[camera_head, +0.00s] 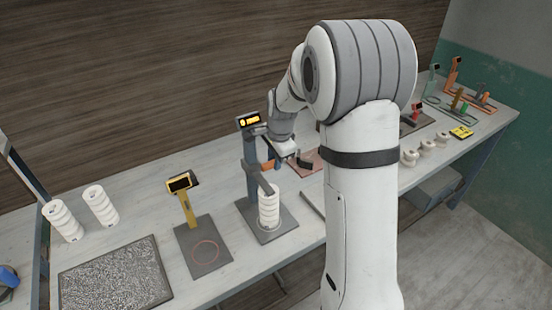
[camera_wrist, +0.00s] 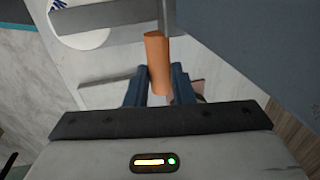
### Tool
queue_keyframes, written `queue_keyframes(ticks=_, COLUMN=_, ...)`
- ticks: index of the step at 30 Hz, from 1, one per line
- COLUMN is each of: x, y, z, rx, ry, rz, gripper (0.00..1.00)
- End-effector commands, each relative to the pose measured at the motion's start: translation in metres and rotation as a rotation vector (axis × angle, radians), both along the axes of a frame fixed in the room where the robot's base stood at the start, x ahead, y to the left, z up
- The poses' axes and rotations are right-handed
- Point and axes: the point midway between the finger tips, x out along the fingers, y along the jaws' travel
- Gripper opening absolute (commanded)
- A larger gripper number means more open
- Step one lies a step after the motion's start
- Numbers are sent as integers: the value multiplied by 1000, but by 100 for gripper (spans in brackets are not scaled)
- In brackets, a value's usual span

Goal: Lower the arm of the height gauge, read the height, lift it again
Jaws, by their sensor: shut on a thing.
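The height gauge has a blue-grey column (camera_head: 251,172) with a lit amber display (camera_head: 248,121) on top; its reading is too small to make out. Its dark arm (camera_head: 262,181) reaches over a white ribbed cylinder (camera_head: 269,212) standing upright on the gauge's grey base plate (camera_head: 245,221). I cannot tell whether arm and cylinder touch. My gripper (camera_head: 277,163) is beside the column, shut on the orange handle (camera_wrist: 156,55), which stands between the blue fingers (camera_wrist: 158,84) in the wrist view. The arm (camera_wrist: 115,22) crosses the cylinder's white top (camera_wrist: 82,38) there.
A yellow gauge (camera_head: 187,205) stands to the left, with a speckled grey slab (camera_head: 116,278) and two white ribbed cylinders (camera_head: 101,205) beyond. Several white spools (camera_head: 427,147), a yellow device (camera_head: 461,133) and more gauges (camera_head: 452,75) are at the right. My arm hides the bench's middle.

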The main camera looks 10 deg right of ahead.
Motion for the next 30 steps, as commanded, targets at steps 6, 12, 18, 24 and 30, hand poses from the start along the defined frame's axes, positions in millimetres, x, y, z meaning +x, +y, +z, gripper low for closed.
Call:
queue_keyframes(ticks=6, x=0, y=0, z=1, rx=0, ry=-1, rz=-1, gripper=0)
queue_keyframes(ticks=12, x=2, y=-1, z=36, rx=0, ry=-7, rz=0, gripper=0)
queue_keyframes(ticks=18, x=2, y=-1, z=85, rx=0, ry=-8, rz=-2, gripper=0)
queue_keyframes(ticks=24, x=1, y=-1, z=101, rx=0, ry=-2, rz=-2, gripper=0)
queue_keyframes(ticks=30, x=1, y=-1, z=102, rx=0, ry=-6, rz=-2, gripper=0)
